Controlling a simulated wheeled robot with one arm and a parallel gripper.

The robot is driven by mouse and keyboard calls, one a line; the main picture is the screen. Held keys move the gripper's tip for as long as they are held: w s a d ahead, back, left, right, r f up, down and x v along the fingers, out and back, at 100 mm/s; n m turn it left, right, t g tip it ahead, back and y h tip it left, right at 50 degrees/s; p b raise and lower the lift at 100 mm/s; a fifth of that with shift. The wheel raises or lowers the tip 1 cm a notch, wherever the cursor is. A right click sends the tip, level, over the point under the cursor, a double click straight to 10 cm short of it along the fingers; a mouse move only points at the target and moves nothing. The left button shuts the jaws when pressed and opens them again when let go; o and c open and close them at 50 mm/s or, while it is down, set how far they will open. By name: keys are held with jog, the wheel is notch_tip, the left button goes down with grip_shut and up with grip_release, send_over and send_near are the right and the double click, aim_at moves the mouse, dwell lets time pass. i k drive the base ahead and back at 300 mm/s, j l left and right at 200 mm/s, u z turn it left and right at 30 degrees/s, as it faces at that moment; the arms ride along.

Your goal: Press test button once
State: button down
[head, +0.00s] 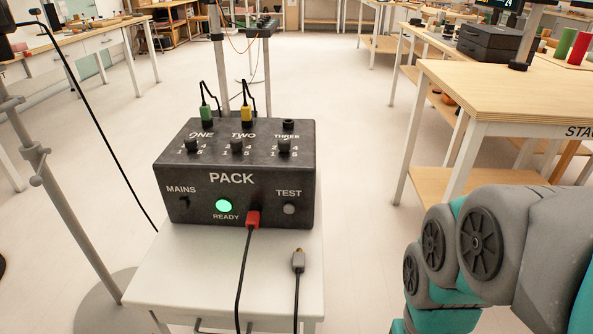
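The black control box marked PACK (232,195) stands on a small white table. The grey round test button (289,209) is on the right of its front face, under the word TEST. A green READY light (224,206) glows left of centre. A red plug (253,219) with a black cable sits in the front between the light and the button. The mains switch (184,202) is at the front left. My arm shows at the lower right, well to the right of the box. My gripper is outside the view.
A loose cable with a grey plug (298,260) lies on the white table (170,284) before the test button. Green (207,113) and yellow (246,113) plugs stand in sockets ONE and TWO. A wooden bench (515,86) is at the right. A metal stand (58,190) is at the left.

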aim_at(288, 209)
jog(key=k+j+u, duration=0.35)
jog(key=j, duration=0.4)
jog(key=k+j+u, duration=0.2)
jog(key=j, duration=0.25)
jog(key=k, duration=0.1)
